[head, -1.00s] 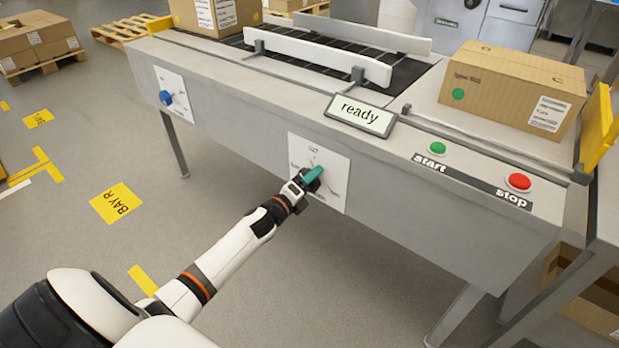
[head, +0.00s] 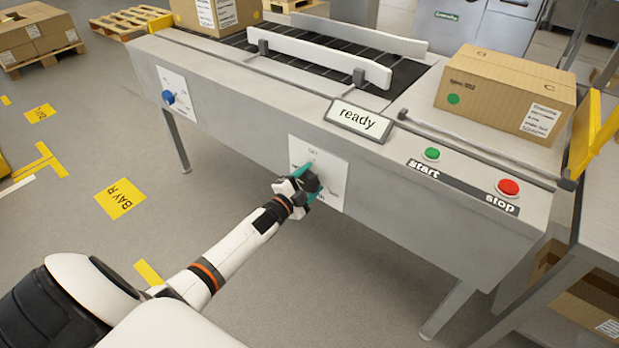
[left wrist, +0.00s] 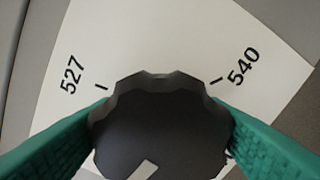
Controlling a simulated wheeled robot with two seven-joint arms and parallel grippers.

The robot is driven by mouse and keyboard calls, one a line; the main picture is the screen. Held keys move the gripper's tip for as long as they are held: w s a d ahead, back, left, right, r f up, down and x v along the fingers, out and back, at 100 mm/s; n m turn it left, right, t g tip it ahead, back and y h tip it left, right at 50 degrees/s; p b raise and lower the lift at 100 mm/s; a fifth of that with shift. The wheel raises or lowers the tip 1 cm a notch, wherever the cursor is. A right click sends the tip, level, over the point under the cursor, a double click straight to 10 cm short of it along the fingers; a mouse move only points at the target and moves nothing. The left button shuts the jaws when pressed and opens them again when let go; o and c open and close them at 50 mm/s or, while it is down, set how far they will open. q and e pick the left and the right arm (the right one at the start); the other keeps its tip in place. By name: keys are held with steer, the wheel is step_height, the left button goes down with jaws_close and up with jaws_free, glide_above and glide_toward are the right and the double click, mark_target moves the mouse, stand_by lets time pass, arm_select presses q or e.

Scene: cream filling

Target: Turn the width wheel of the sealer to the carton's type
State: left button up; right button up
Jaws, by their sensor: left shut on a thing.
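The width wheel (left wrist: 160,125) is a dark scalloped knob on a white dial plate (head: 330,160) on the sealer's front panel. My left gripper (head: 307,183) is shut on it, with a teal finger on each side in the left wrist view. That view shows the dial marks 527 at upper left and 540 at upper right. A pale pointer line on the wheel shows at the bottom edge, away from both marks; other marks are hidden. The carton (head: 505,95) lies on the sealer's right end; its type print is too small to read. My right gripper is out of view.
A blue knob (head: 169,98) sits on another plate at the panel's left. A "ready" display (head: 360,120), green start button (head: 432,154) and red stop button (head: 509,187) are on top. The floor before the sealer is clear.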

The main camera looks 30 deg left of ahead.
arm_select(q)
steer(key=shift+n+p, duration=0.55)
steer(key=shift+n, duration=1.35)
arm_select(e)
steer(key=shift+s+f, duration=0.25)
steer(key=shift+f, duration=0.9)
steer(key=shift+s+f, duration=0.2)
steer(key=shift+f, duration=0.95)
arm_select(q)
steer(key=o, duration=1)
steer(key=shift+s, duration=0.25)
steer(key=s+a+p, duration=0.1)
steer(key=s+p, duration=0.1)
steer(key=s, duration=0.9)
steer(key=shift+s, duration=0.3)
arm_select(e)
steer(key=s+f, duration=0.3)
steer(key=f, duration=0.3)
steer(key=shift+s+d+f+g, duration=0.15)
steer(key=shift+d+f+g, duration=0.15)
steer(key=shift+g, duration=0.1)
